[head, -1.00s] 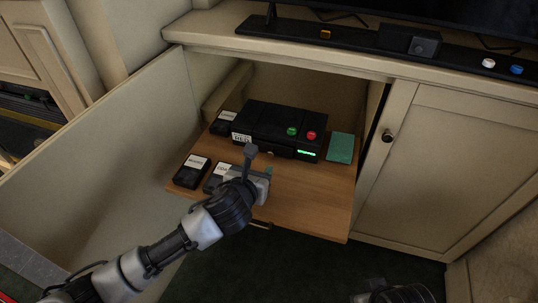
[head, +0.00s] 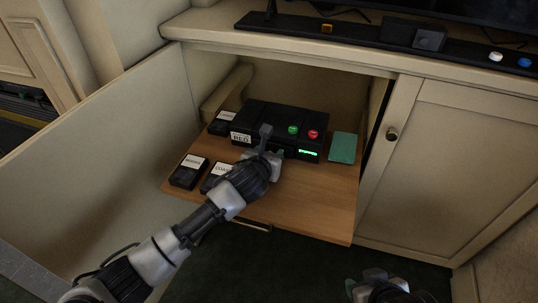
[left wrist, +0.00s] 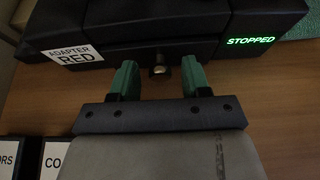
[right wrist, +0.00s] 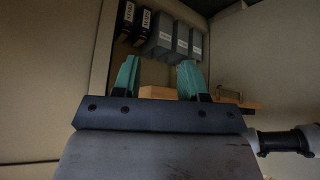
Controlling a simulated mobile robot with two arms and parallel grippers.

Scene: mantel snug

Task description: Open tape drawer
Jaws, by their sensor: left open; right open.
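A black tape machine (head: 262,124) with a green and a red button sits on the wooden pull-out shelf (head: 315,210). In the left wrist view its front (left wrist: 120,50) has a label reading "ADAPTER RED", a lit "STOPPED" display and a small round knob (left wrist: 160,71) on the drawer front. My left gripper (left wrist: 159,78) is open, with its green fingers on either side of the knob, apparently not closed on it. In the head view my left gripper (head: 272,158) partly hides the machine's front. My right gripper (right wrist: 158,68) is open and empty, low and right of the shelf.
Labelled black cassettes (head: 189,172) lie at the shelf's left; one (head: 216,178) is partly behind my left arm. A teal block (head: 343,147) lies right of the machine. An open door panel stands left; a closed cabinet door (head: 440,170) stands right.

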